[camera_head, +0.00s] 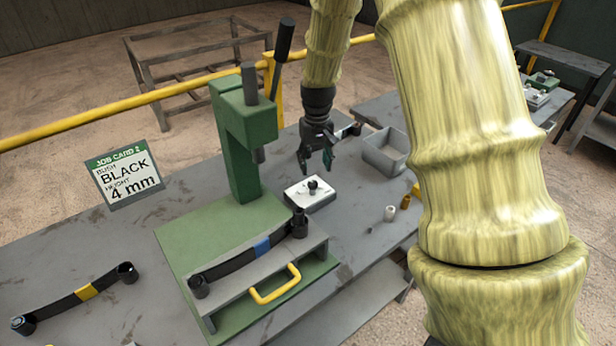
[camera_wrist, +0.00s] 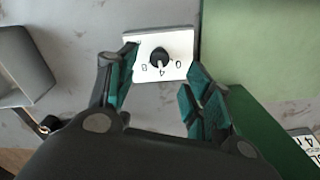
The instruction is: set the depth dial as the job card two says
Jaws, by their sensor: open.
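The job card (camera_head: 124,178) reads "JOB CARD 2, BUSH BLACK, HEIGHT 4 mm". The depth dial is a white block (camera_head: 302,203) with a black knob (camera_head: 313,186), on the bench right of the green press. In the wrist view the knob (camera_wrist: 159,57) sits on the white plate (camera_wrist: 134,66), with a 4 below it, a 0 at its right and another mark at its left. I cannot read the knob's pointer for sure. My gripper (camera_head: 315,168) is open and empty above the dial. Its fingers (camera_wrist: 161,76) lie either side of the plate in the wrist view.
The green press (camera_head: 238,150) stands left of the dial, with a blue-banded spring (camera_head: 225,268) on its fixture. A yellow-banded spring (camera_head: 68,302) lies at the left. A grey bin (camera_head: 398,160) stands right of the dial. White (camera_head: 389,213) and tan (camera_head: 405,202) bushes stand near the bench's edge.

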